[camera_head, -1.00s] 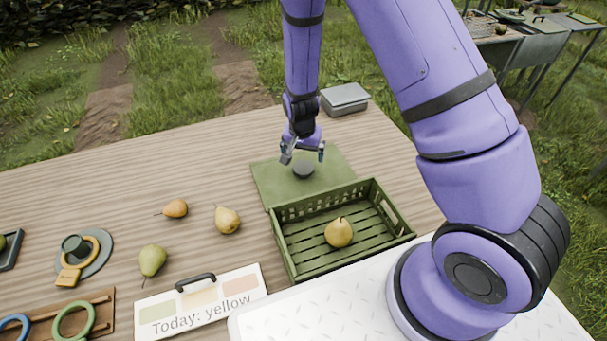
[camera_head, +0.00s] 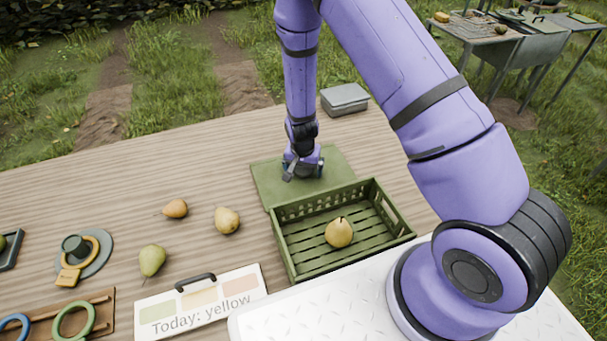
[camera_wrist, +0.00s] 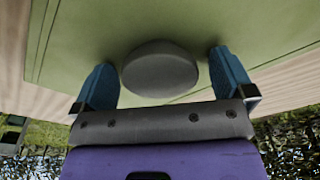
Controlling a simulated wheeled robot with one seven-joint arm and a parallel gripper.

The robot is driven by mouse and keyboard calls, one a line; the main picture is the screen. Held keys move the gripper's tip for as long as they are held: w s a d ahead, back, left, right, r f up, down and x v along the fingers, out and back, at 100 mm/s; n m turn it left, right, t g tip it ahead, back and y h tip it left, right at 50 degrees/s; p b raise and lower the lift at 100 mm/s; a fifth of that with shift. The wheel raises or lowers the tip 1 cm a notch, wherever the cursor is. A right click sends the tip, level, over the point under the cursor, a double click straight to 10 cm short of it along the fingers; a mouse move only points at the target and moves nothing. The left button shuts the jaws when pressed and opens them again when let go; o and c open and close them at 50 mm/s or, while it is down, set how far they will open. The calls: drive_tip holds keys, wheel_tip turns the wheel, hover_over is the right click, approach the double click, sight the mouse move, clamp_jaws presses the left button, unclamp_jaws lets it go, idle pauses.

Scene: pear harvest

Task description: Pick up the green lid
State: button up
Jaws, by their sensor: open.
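The green lid (camera_head: 268,183) is a flat panel lying on the wooden table behind the green crate. In the wrist view the lid (camera_wrist: 150,20) fills the upper part, with a round dark grey knob (camera_wrist: 160,68) on it. My gripper (camera_wrist: 161,75) is open, its two blue-padded fingers on either side of the knob, with a small gap visible on each side. In the head view my gripper (camera_head: 302,172) is down at the lid and hides the knob.
The slatted green crate (camera_head: 290,262) holds one yellow pear (camera_head: 339,232) and stands just in front of the lid. A grey box (camera_head: 344,98) stands behind. Several loose pears and a sign (camera_head: 200,304) reading "Today: yellow" are to the left.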

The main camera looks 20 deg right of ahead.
drive_tip(key=shift+c, duration=0.5)
drive_tip(key=c, duration=1)
drive_tip(key=shift+r, duration=0.15)
